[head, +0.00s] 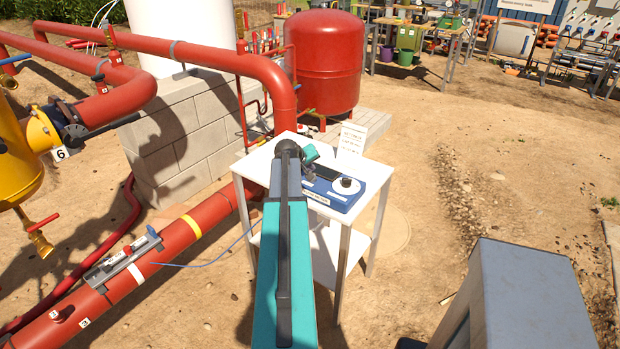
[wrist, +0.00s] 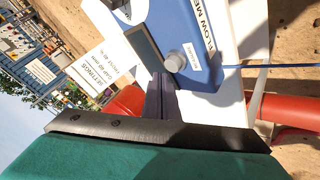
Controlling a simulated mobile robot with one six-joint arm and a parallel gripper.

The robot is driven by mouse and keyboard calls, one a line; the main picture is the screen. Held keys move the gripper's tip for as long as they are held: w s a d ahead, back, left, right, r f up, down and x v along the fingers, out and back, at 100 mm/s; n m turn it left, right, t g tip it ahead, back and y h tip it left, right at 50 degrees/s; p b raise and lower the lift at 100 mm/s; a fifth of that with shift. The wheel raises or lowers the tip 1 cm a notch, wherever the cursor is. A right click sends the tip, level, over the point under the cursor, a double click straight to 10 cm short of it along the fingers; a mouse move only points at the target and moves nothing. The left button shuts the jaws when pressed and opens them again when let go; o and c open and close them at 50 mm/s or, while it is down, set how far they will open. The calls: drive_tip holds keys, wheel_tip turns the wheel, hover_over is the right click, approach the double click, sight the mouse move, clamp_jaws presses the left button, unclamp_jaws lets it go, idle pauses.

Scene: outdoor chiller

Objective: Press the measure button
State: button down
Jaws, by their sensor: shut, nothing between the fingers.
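The blue flow meter (head: 336,197) lies on a white table, with a white dial (head: 346,186) on top. It also fills the upper middle of the wrist view (wrist: 215,72), where part of its "FLOW ME..." lettering shows. A round grey button (wrist: 178,62) with a small white label beside it, too small to read surely, sits on the meter's face. My gripper (wrist: 160,84) is shut and empty, its dark fingertips just short of the button in the picture. I cannot tell whether they touch. In the head view my arm hides the fingertips and the button.
The white table (head: 262,158) bears an upright settings card (head: 352,138). A blue cable (head: 215,262) runs to a sensor rail (head: 122,262) on the red pipe (head: 190,228). A red tank (head: 324,62) stands behind. Sandy ground to the right is open.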

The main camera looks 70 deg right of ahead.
drive_tip(key=shift+f, duration=0.15)
drive_tip(key=shift+s+f+b, duration=0.15)
drive_tip(key=shift+f+b, duration=0.15)
drive_tip(key=shift+b, duration=0.05)
drive_tip(key=shift+f+b, duration=0.4)
drive_tip(key=shift+f, duration=0.1)
idle(1.2)
drive_tip(key=shift+r, duration=0.1)
idle(0.4)
drive_tip(key=shift+r+p, duration=0.4)
drive_tip(key=shift+r, duration=0.45)
drive_tip(key=shift+r+p, duration=1.15)
drive_tip(key=shift+r, duration=1.35)
drive_tip(key=shift+s, duration=0.1)
